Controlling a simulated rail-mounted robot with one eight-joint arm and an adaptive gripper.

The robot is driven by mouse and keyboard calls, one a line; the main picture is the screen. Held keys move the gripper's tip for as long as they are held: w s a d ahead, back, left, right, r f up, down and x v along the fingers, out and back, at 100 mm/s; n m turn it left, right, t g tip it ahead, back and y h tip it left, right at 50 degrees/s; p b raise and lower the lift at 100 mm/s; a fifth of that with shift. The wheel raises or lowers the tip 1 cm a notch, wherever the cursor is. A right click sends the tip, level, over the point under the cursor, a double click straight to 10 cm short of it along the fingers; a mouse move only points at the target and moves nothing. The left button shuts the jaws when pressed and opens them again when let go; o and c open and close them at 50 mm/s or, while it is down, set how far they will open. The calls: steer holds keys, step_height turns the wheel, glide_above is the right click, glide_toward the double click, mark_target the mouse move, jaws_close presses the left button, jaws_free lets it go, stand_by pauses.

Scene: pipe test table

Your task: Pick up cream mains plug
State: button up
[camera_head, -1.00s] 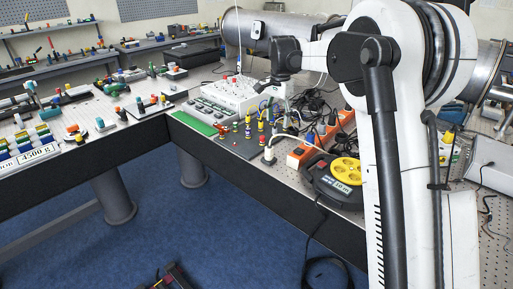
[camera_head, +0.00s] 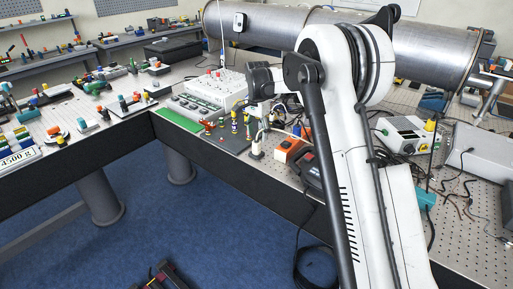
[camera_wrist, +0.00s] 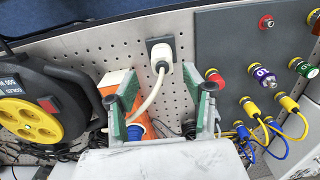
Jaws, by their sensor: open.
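The cream mains plug (camera_wrist: 161,52) sits upright on a small dark square socket at the edge of the perforated table. Its white cable runs down the wrist view, between the fingers of my gripper (camera_wrist: 167,92). The gripper is open, with its green-grey fingers on either side of the cable and the plug just beyond the fingertips. I see no contact with the plug. In the head view the plug (camera_head: 257,149) shows below the end of my arm, and the fingers are hard to make out there.
An orange power strip (camera_wrist: 120,90) lies left of and partly behind the fingers. A black-and-yellow cable reel (camera_wrist: 30,118) stands further left. A dark panel (camera_wrist: 230,45) with coloured connectors lies right of the plug. Loose cables lie nearby.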

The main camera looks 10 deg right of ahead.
mark_target(257, 141)
steer(key=shift+w+a+f+p, duration=0.1)
steer(key=shift+f+p, duration=0.15)
steer(key=shift+f, duration=1)
steer(key=shift+a+f+p, duration=0.1)
steer(key=shift+f+p, duration=0.1)
steer(key=shift+f, duration=1.05)
jaws_close()
